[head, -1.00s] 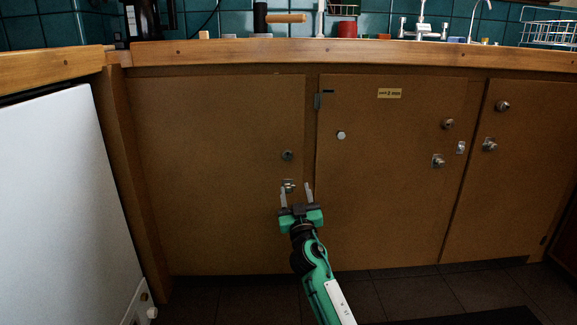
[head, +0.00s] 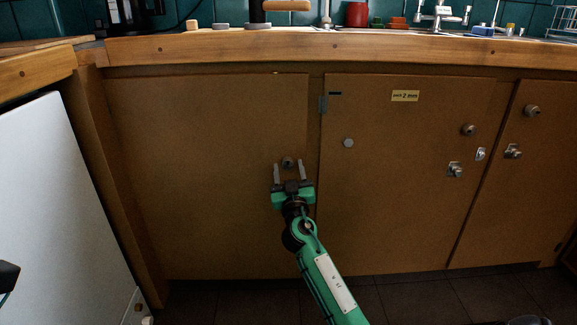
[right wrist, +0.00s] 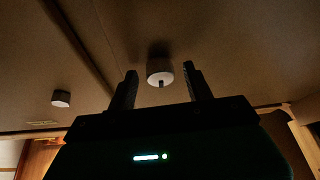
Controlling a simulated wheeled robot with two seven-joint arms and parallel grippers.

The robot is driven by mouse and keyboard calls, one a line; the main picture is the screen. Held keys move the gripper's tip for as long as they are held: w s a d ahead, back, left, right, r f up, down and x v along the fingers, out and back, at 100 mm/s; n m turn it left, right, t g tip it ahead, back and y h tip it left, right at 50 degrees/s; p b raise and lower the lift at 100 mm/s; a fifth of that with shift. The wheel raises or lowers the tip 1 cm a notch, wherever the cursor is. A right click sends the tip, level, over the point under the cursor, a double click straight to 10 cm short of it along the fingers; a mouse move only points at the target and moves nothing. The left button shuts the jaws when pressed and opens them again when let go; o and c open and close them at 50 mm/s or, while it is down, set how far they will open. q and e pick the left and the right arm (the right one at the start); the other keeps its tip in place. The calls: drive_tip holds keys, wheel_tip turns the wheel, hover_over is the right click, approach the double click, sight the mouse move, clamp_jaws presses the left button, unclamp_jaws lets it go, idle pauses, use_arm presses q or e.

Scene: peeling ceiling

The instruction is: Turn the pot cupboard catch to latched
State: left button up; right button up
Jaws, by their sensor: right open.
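The lower catch on this door is hidden behind the gripper. I cannot tell which catch is the pot cupboard's. My left gripper's fingers do not show.
The middle door bears a yellow label (head: 405,96) and a pale round knob (head: 348,143). The right door has another catch (head: 513,151). A wooden worktop (head: 300,48) runs above. A white appliance (head: 60,200) stands left. The floor in front looks clear.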

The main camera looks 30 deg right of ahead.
drive_tip(key=c, duration=1)
